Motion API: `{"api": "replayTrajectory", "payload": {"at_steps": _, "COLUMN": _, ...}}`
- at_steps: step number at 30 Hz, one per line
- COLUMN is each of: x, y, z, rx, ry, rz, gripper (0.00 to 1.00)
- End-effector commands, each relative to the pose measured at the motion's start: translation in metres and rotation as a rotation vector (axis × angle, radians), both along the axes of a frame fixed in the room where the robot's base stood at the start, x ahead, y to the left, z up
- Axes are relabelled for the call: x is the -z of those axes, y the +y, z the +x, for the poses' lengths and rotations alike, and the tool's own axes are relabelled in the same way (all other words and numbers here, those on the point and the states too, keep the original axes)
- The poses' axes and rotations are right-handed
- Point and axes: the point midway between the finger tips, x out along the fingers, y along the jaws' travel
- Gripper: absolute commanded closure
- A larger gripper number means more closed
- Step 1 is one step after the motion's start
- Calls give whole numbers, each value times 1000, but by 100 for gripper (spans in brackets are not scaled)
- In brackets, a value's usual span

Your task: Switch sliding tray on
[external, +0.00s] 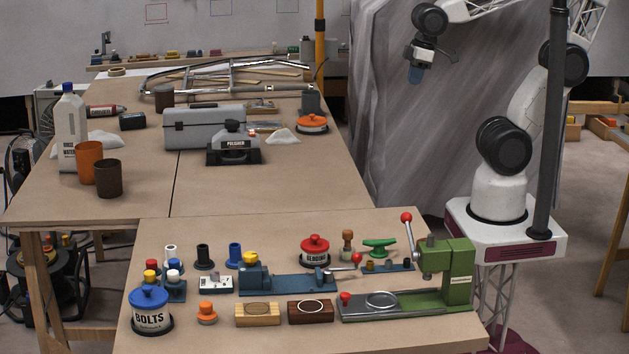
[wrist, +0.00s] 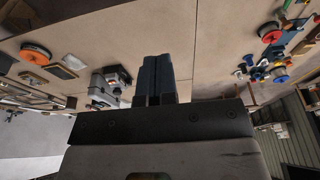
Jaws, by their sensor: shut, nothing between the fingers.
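A green bench machine (external: 446,268) stands at the front right of the near bench. A grey flat tray (external: 412,306) with a ring on it and a red knob (external: 345,298) at its left end extends leftward from the machine's base; it seems to be the sliding tray. A red-ball lever (external: 406,217) rises at the machine's left side. My gripper (external: 415,76) is high above and behind the bench, far from the tray and touching nothing. In the wrist view my blue fingers (wrist: 155,78) are shut and empty. The tray is not clearly identifiable there.
A blue vise-like fixture (external: 290,283), a red-lidded jar (external: 314,250), a BOLTS jar (external: 149,311) and small blocks crowd the near bench. A dark post (external: 556,120) stands beside my base. A grey case (external: 203,129) and polisher (external: 233,148) sit on the far bench.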

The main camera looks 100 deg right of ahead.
Motion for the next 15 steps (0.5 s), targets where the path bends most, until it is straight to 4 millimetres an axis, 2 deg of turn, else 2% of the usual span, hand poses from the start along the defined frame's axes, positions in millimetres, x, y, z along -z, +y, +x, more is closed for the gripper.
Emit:
{"api": "replayTrajectory", "payload": {"at_steps": 8, "x": -12, "y": 13, "z": 30, "rx": -24, "ry": 26, "rz": 6, "gripper": 100}}
{"api": "replayTrajectory", "payload": {"at_steps": 15, "x": -26, "y": 32, "z": 70, "rx": -54, "ry": 58, "rz": 12, "gripper": 100}}
